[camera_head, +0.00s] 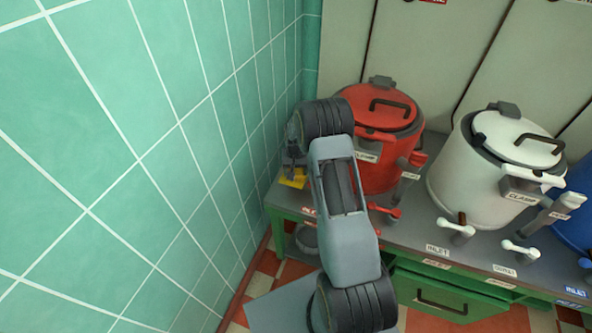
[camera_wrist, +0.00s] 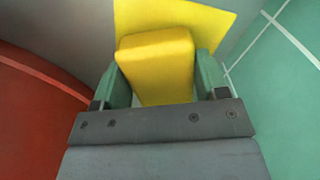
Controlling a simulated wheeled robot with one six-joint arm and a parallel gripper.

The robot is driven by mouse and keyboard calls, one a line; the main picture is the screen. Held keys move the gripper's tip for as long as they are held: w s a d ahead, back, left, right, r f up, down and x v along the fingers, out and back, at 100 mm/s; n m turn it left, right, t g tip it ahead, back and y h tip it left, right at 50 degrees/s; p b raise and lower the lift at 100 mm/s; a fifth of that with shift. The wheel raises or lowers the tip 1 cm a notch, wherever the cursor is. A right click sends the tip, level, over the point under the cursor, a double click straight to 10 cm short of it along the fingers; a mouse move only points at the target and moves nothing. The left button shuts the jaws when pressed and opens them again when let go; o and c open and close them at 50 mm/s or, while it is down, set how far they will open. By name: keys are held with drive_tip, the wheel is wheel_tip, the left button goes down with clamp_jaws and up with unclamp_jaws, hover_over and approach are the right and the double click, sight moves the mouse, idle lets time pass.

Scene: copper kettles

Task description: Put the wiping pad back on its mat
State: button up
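The yellow wiping pad (camera_wrist: 155,65) is a block between the two green fingers of my gripper (camera_wrist: 163,75) in the wrist view. Both fingers lie against its sides. The flat yellow mat (camera_wrist: 205,22) shows just beyond the pad, and the pad overlaps it in this view. Whether the pad touches the mat or hangs above it I cannot tell. In the head view the mat (camera_head: 292,178) is a small yellow patch at the bench's left back end, beside the tiled wall. My gripper (camera_head: 294,152) is over that corner, partly hidden, and the pad is not clearly visible there.
A red kettle (camera_head: 380,150) stands just right of my gripper. A white kettle (camera_head: 490,180) and a blue one (camera_head: 575,215) stand further right on the grey bench top. The green tiled wall (camera_head: 140,150) is close on the left. A green drawer (camera_head: 445,297) is below.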

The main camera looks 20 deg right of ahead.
sight(296, 170)
drive_tip(key=o, duration=0.4)
wheel_tip(296, 170, up, 12)
drive_tip(key=p, duration=0.1)
drive_tip(key=s+a+r+n+t, duration=0.1)
drive_tip(key=s+a+r, duration=0.2)
drive_tip(key=s+r, duration=0.25)
drive_tip(key=s+a+r+n, duration=0.1)
drive_tip(key=s+a+r, duration=0.35)
drive_tip(key=r, duration=0.25)
drive_tip(key=s+a, duration=0.1)
drive_tip(key=s, duration=0.4)
drive_tip(key=s+a+r+n+t, duration=0.1)
drive_tip(key=s, duration=0.4)
drive_tip(key=s+a+n+t, duration=0.1)
drive_tip(key=s, duration=0.4)
drive_tip(key=shift+s+a+r, duration=0.1)
drive_tip(key=shift+a+r, duration=0.25)
drive_tip(key=shift+a, duration=0.05)
